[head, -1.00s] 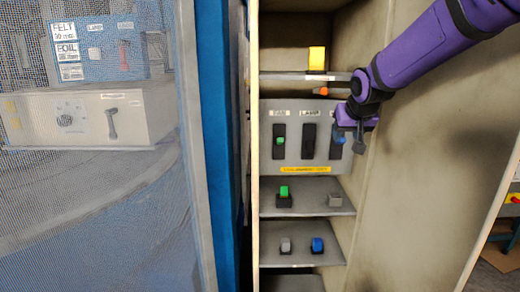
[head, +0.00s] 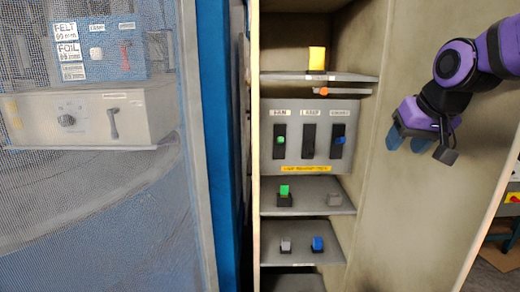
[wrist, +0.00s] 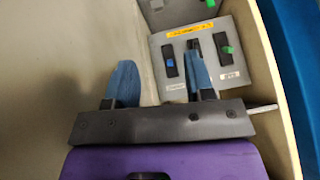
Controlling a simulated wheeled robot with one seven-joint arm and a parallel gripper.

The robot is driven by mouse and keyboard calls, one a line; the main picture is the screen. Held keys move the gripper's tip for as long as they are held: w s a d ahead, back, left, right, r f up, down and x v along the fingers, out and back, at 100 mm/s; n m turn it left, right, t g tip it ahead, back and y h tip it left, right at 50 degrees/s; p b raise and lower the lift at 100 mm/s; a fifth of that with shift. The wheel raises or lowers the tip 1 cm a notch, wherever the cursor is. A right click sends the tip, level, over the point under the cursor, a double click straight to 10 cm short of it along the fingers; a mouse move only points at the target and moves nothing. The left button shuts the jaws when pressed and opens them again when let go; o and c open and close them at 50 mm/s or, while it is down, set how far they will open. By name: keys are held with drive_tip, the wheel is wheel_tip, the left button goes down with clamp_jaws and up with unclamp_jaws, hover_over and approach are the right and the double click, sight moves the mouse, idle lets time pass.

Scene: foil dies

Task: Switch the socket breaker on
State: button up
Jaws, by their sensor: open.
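The breaker panel (head: 295,165) is a grey plate inside the cabinet with three dark slots. The right slot is the socket breaker (head: 340,140), with a small blue lever near its mid-height; I cannot tell on from off. The left slot, labelled FAN, has a green lever (head: 281,140). The middle slot shows no coloured lever. My gripper (head: 408,143) is open and empty, right of the panel and apart from it. The wrist view shows the panel turned over, the blue lever (wrist: 169,62) between the two blue fingers in the picture, and one finger covering the middle slot.
A shelf above the panel holds a yellow block (head: 317,58), with an orange-tipped thing (head: 322,91) below it. The cabinet's right wall (head: 385,215) is beside my gripper.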

drive_tip(key=s+f+g+h, duration=0.1)
drive_tip(key=s+f, duration=0.1)
drive_tip(key=s, duration=1.8)
drive_tip(key=shift+d+f, duration=0.4)
